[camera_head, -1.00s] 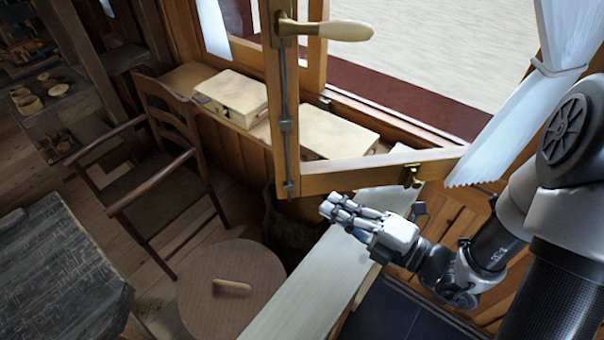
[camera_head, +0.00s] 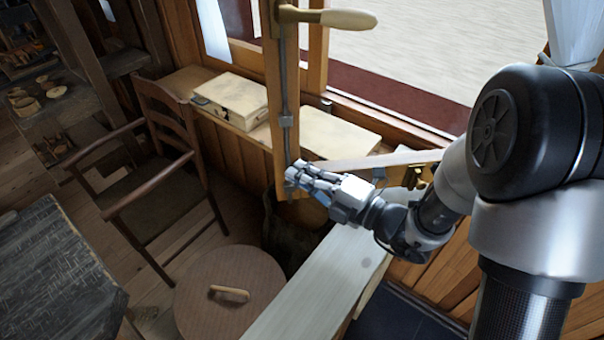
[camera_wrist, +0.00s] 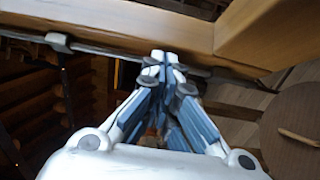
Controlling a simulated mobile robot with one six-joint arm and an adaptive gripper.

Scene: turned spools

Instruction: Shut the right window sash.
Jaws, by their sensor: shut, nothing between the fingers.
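The right window sash (camera_head: 279,110) is a wooden frame standing open, swung into the room. A handle with a pale grip (camera_head: 348,19) sticks out from its upright, and a grey metal rod runs down that upright. Its bottom rail runs right, partly hidden behind my arm. My gripper (camera_head: 293,172) is shut and empty at the sash's lower free corner, overlapping it in the head view. In the wrist view the closed fingertips (camera_wrist: 161,62) lie against or just in front of the sash wood (camera_wrist: 265,32); I cannot tell whether they touch.
A pale plank (camera_head: 320,285) lies below my gripper. Two pale boxes (camera_head: 230,97) (camera_head: 335,135) stand on the sill ledge behind the sash. A white curtain (camera_head: 574,35) hangs at upper right.

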